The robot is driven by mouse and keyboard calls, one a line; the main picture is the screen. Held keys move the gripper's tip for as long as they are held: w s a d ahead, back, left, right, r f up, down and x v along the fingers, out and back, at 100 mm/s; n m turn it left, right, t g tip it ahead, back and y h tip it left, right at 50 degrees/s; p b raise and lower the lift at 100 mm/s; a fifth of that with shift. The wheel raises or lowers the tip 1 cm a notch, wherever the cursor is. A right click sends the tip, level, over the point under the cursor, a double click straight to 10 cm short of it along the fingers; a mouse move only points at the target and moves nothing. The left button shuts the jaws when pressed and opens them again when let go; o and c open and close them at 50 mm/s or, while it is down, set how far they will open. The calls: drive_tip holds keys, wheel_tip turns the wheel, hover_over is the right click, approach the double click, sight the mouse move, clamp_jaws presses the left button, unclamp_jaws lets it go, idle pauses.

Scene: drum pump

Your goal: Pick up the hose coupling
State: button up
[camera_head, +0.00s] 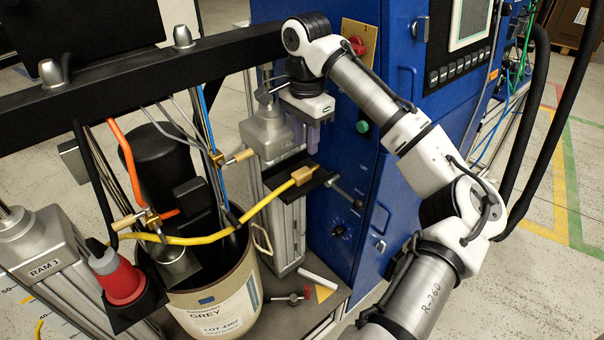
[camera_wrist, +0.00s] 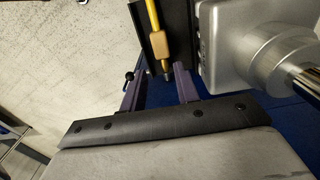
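The hose coupling (camera_head: 303,175) is a tan-brass block on the end of a yellow hose, resting on a small black bracket (camera_head: 318,181) on the front of a metal post. The wrist view also shows the coupling (camera_wrist: 159,48), with a dark tip pointing towards my gripper. My gripper (camera_head: 306,148) is above the coupling in the head view, with purple fingers pointing down. In the wrist view my gripper (camera_wrist: 160,72) is open and empty; the coupling appears beyond the fingertips, in line with the gap between them. Contact is not visible.
A grey ram head (camera_head: 268,132) stands close to the left of my gripper, and a blue cabinet (camera_head: 345,215) is close to the right. A black crossbeam (camera_head: 130,80) spans above. A drum (camera_head: 220,290) stands below left, under the yellow hose (camera_head: 225,232).

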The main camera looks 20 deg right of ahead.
sight(304, 170)
wheel_tip(304, 170, down, 9)
drive_tip(key=shift+w+r+p, duration=0.1)
drive_tip(key=shift+r+p, duration=0.1)
drive_tip(key=shift+p, duration=0.5)
drive_tip(key=shift+c, duration=0.4)
clamp_jaws()
drive_tip(key=shift+r, duration=0.1)
